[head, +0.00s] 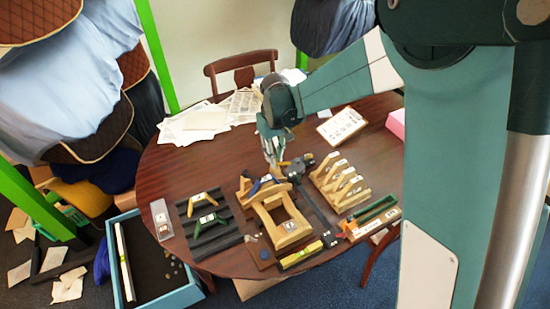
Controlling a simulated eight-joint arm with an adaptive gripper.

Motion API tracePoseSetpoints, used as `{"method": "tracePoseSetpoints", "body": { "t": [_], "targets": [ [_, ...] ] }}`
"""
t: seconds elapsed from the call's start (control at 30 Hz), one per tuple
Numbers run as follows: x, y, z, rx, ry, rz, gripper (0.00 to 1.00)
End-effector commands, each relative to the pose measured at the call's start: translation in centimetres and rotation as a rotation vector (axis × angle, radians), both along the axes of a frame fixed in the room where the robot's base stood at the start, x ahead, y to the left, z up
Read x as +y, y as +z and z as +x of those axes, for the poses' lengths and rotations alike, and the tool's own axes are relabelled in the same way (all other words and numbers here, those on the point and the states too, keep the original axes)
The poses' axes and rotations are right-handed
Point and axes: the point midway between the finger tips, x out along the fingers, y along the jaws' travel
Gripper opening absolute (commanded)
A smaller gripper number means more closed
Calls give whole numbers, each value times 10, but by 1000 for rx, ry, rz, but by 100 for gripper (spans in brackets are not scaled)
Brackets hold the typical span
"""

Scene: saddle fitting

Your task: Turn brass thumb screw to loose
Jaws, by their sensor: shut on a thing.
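My gripper (272,160) points down over the round table at the back of a pale wooden stand (291,237). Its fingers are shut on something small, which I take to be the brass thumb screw. The screw is hidden by the fingers and too small to make out, so its turn cannot be read. A dark tool-like piece (298,169) lies just right of the fingertips. A blue-handled part (254,187) rests at the stand's upper left.
A dark ridged rack (213,240) with green and yellow pieces stands left of the stand. A slotted wooden rack (342,186) stands right. A yellow level (301,256) lies in front. Papers (199,122) cover the table's back left. A blue tray (180,300) sits lower left.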

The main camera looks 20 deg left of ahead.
Motion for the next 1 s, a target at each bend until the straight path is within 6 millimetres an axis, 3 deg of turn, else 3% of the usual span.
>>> {"method": "tracePoseSetpoints", "body": {
  "t": [0.3, 0.8, 0.83, 0.9, 1.0],
  "targets": [
    [1, 1, 1, -1, 149, 2, 3],
    [1, 1, 1, -1, 177, 2, 3],
    [1, 1, 1, -1, 177, 2, 16],
    [1, 1, 0, -1, 176, 2, 26],
    [1, 1, 0, -1, 176, 1, 30]
  ]
}}
